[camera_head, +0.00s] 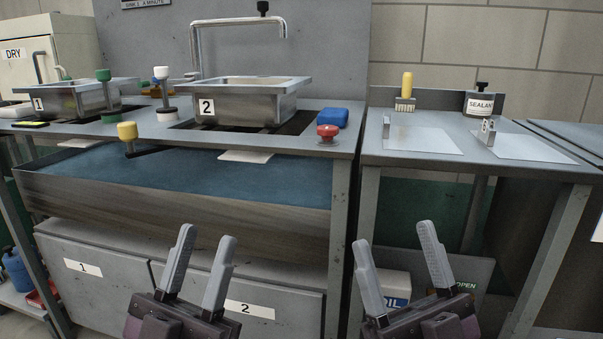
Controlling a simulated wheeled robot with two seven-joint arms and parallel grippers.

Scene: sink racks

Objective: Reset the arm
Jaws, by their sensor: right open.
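My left gripper (207,254) shows at the bottom of the head view, left of centre. Its two grey fingers point up and stand apart, with nothing between them. My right gripper (393,246) is at the bottom right of centre. Its fingers are spread in a V and hold nothing. Both grippers appear below the level of the counter top, in front of the cabinet and the counter legs, and touch nothing that I can see.
The counter holds sink 1 (70,101), sink 2 (248,106), a red knob (327,131) and a blue sponge (334,117). A yellow-handled brush (405,92) and a sealant jar (481,101) stand on the right table (390,155). Below are cabinet doors (120,287) and a white box (397,285).

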